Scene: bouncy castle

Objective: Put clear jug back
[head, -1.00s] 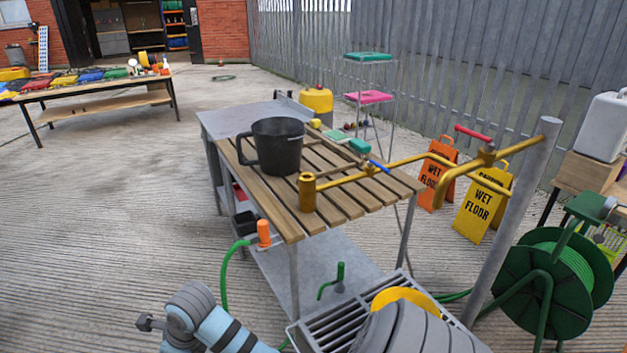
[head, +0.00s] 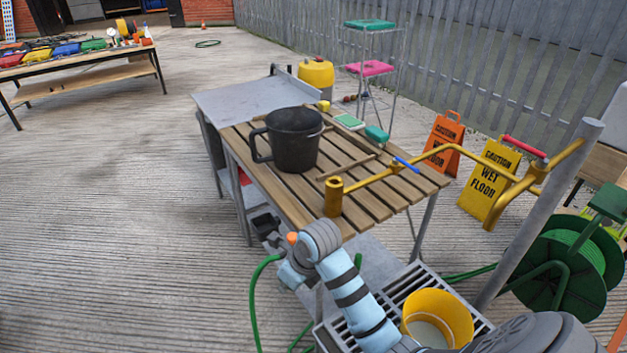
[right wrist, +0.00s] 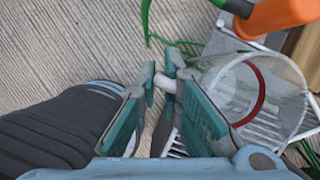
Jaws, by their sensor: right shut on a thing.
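In the right wrist view, the clear jug (right wrist: 237,88) is see-through with a red band and lies to the right of my right gripper (right wrist: 166,78). The teal fingers are shut on a pale narrow part, which looks like the jug's handle. Grey grating shows through and below the jug; I cannot tell whether the jug touches it. In the head view, my blue and grey arm reaches in from the bottom right to the bench's near end. I cannot make out its gripper or the clear jug there. My left gripper is not in view.
A slatted bench (head: 260,178) carries a black jug (head: 293,140). A yellow pipe (head: 375,177) crosses its near right corner. A yellow bucket (head: 437,316) stands on the grating (head: 405,288). An orange fitting (right wrist: 275,14) is close to the clear jug. Open concrete lies left.

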